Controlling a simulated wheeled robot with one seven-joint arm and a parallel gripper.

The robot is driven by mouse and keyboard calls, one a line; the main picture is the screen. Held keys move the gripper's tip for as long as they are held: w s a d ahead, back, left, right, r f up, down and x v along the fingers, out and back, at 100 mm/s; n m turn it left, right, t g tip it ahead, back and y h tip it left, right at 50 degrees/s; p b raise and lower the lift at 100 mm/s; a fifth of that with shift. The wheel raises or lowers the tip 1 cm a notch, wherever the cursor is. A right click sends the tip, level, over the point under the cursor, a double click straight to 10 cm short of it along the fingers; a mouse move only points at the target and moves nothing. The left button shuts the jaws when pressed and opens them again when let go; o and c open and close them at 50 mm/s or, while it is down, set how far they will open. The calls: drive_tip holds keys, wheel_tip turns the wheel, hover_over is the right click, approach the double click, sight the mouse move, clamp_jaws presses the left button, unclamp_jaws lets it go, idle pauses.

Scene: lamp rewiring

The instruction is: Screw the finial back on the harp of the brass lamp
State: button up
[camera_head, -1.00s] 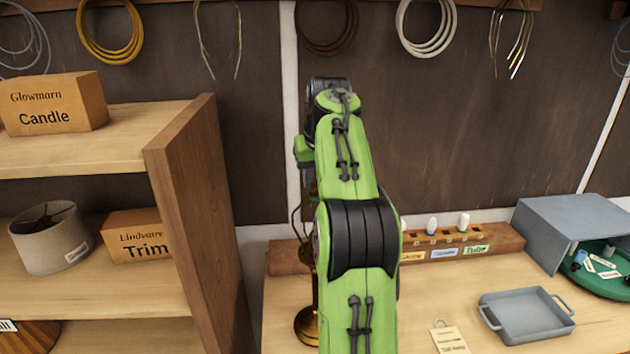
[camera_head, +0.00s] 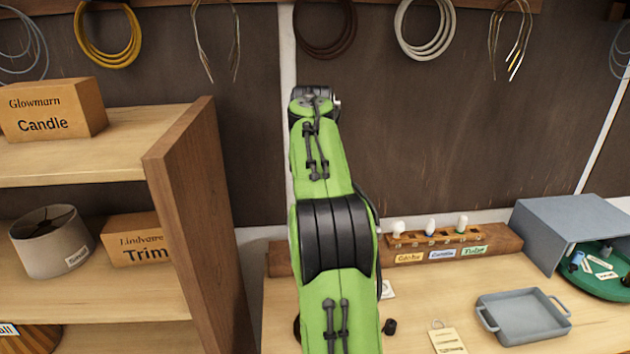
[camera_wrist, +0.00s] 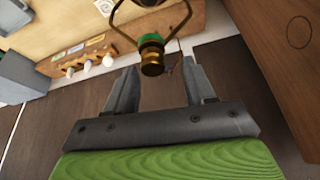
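In the wrist view the brass lamp's harp (camera_wrist: 118,22) is a thin loop that appears upside down. A brass finial with a green band (camera_wrist: 152,58) sits at the harp's end. How tightly it is seated I cannot tell. My gripper (camera_wrist: 159,64) is open, with its two grey fingers well apart. The finial lies between the fingertips in the picture, with a visible gap on each side. Part of the brass lamp's socket (camera_wrist: 148,3) shows at the top edge. In the head view my arm hides the gripper, finial and nearly all of the lamp.
A wooden rack with several bulbs (camera_head: 485,242) stands at the back of the bench. A grey tray (camera_head: 525,318), a paper tag (camera_head: 447,340) and a small black knob (camera_head: 389,326) lie on the bench. A shelf unit (camera_head: 190,200) rises at left.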

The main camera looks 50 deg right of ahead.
drive_tip(key=v, duration=0.7)
drive_tip(key=shift+r+p, duration=0.25)
drive_tip(key=shift+p, duration=0.05)
drive_tip(key=shift+a, duration=0.1)
drive_tip(key=s+a+f+n+t+y+b, duration=0.1)
drive_tip(key=s+a+f+n+b, duration=0.25)
drive_tip(key=a, duration=0.75)
drive_tip(key=s+a+f+n+t+y+b, duration=0.1)
drive_tip(key=s+a+f+n+b, duration=0.25)
drive_tip(key=a, duration=0.65)
drive_tip(key=s+a+f+n, duration=0.1)
drive_tip(key=s+a+f, duration=0.2)
drive_tip(key=f, duration=0.3)
drive_tip(key=s+a+f+n+y+b, duration=0.1)
drive_tip(key=s+a+f, duration=0.2)
drive_tip(key=s+f, duration=0.2)
drive_tip(key=s+a+f+b, duration=0.1)
drive_tip(key=s+a+f, duration=0.2)
drive_tip(key=f, duration=0.4)
drive_tip(key=shift+s+a+n+t, duration=0.35)
drive_tip(key=shift+s+n+t, duration=0.05)
drive_tip(key=shift+s, duration=0.5)
drive_tip(key=shift+s+r, duration=0.1)
